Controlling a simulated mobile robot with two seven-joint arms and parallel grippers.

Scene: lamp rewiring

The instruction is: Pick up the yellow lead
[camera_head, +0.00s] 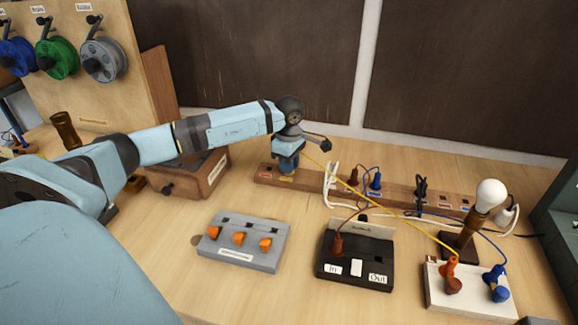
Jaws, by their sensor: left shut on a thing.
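My left gripper (288,168) points down at the left end of the wooden power strip (402,194) and is shut on the yellow lead's end. The fingertips are small in the picture, and the gripped end is mostly hidden. I cannot tell whether that end touches the strip. My right gripper is not in view.
A grey box with orange knobs (243,243) and a black In/Out box (350,262) stand in front of the strip. A bulb (490,194) stands at the right, behind the white board (470,302). Cable spools (103,60) hang at the back left. Bare table lies around the grey box.

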